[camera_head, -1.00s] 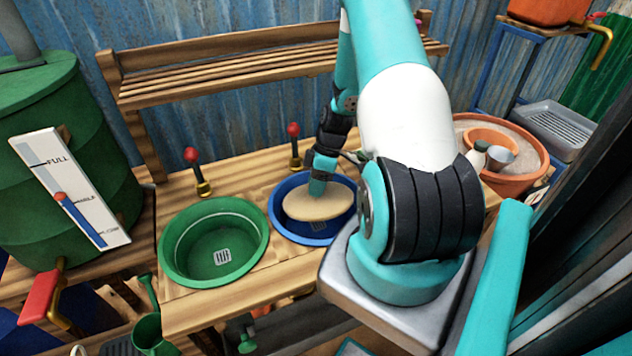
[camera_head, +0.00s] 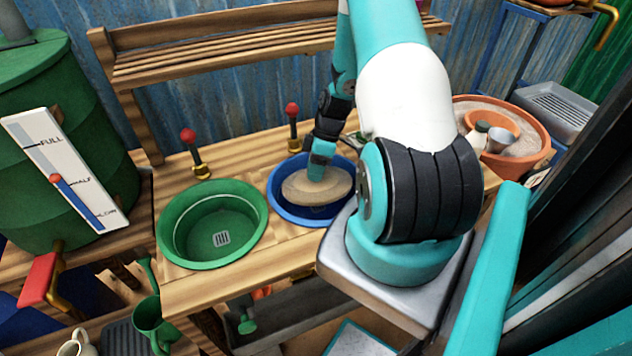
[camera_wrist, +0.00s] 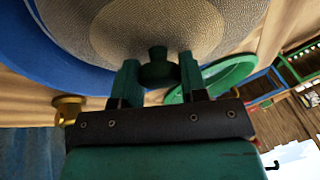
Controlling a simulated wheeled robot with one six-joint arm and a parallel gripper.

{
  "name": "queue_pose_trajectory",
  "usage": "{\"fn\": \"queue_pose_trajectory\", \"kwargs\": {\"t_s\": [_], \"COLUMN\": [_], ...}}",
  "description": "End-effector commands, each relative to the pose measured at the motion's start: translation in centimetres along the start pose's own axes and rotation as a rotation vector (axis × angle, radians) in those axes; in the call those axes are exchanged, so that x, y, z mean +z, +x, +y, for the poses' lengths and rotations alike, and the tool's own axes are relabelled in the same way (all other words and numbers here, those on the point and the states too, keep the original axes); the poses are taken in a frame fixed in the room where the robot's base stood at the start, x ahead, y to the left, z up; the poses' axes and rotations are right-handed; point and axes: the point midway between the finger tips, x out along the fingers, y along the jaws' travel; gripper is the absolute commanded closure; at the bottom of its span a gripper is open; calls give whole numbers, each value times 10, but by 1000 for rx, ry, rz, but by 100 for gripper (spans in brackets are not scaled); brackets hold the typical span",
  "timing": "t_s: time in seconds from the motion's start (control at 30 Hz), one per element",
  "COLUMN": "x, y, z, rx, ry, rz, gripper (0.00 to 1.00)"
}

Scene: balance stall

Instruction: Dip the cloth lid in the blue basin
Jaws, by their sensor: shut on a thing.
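The cloth lid (camera_head: 318,188) is a round, tan disc in the blue basin (camera_head: 283,213), partly hidden by my arm. It lies about level with the basin's rim or a little below; I cannot tell if it touches water. My gripper (camera_head: 318,160) is above the lid. In the wrist view my gripper (camera_wrist: 160,75) is shut on the dark knob of the cloth lid (camera_wrist: 110,30), whose woven face fills the top. The blue basin also shows in the wrist view (camera_wrist: 40,62) beside the lid.
A green basin (camera_head: 178,248) sits left of the blue one. Two red-knobbed taps (camera_head: 188,137) stand behind the basins. A green barrel with a level gauge (camera_head: 62,180) is at the left. A terracotta bowl (camera_head: 535,155) is at the right. A slatted shelf (camera_head: 230,58) runs behind.

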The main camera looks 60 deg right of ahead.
Motion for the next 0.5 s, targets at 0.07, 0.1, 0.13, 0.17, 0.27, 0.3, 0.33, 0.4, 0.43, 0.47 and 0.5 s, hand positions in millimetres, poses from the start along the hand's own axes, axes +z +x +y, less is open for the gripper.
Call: {"fn": "queue_pose_trajectory", "kwargs": {"t_s": [0.07,0.1,0.13,0.17,0.27,0.3,0.33,0.4,0.43,0.47,0.5], "x": [-3,-4,-4,-5,-7,-8,-9,-10,-11,-12,-13], "y": [-9,-12,-15,-18,-25,-28,-31,-36,-38,-41,-44], "z": [-3,-4,-4,-5,-7,-8,-9,-10,-11,-12,-13], "rx": [0,0,0,0,1,1,1,1,1,1,1], "ry": [0,0,0,0,0,0,0,0,0,0,0], "rz": [0,0,0,0,0,0,0,0,0,0,0], "gripper": [80,80,80,80,80,80,80,80,80,80,80]}}
